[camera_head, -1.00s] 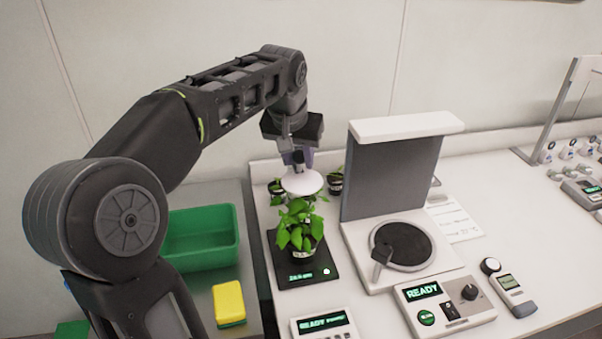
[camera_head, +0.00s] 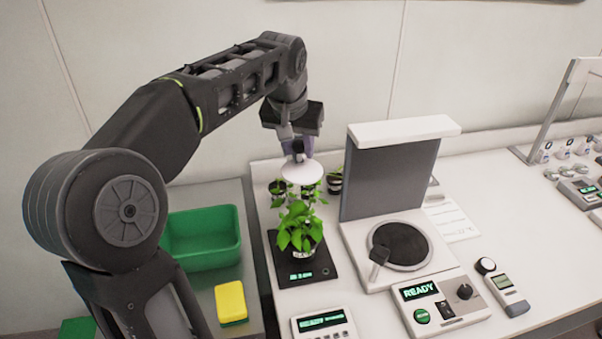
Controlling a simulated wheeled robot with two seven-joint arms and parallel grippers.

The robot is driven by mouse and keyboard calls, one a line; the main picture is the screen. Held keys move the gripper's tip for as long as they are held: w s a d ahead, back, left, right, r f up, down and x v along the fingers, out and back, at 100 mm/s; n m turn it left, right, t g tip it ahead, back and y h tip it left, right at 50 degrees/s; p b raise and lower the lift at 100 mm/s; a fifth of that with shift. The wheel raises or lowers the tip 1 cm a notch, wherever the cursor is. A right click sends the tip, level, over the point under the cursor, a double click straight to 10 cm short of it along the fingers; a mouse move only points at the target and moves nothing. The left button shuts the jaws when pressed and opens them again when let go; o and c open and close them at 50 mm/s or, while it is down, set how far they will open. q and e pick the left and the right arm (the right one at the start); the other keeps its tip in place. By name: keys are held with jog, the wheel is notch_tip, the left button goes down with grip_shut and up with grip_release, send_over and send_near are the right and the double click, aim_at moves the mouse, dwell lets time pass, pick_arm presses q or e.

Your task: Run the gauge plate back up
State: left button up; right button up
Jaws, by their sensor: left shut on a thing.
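The gauge plate (camera_head: 302,172) is a white round disc just above a leafy green potted plant (camera_head: 298,224). The plant's pot stands on a black scale-like base (camera_head: 308,272) with a small lit green readout. My left gripper (camera_head: 299,153) comes down from above and is shut on the plate's fitting at the top of the disc. The fingers partly hide that fitting. Whether the disc touches the top leaves is hard to tell. My right gripper is out of view.
Two small potted plants (camera_head: 334,180) stand behind. To the right is a station with a grey upright panel (camera_head: 390,180) and a black round pad (camera_head: 400,246). Control boxes (camera_head: 443,305) line the front. A green bin (camera_head: 205,235) and yellow sponge (camera_head: 230,301) lie left.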

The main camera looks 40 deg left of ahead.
aim_at(298, 141)
pick_arm(q)
jog(key=shift+r+p, duration=0.4)
jog(key=shift+r, duration=1.25)
jog(key=o, duration=1.2)
jog(key=shift+v, duration=3.95)
jog(key=shift+f, duration=0.1)
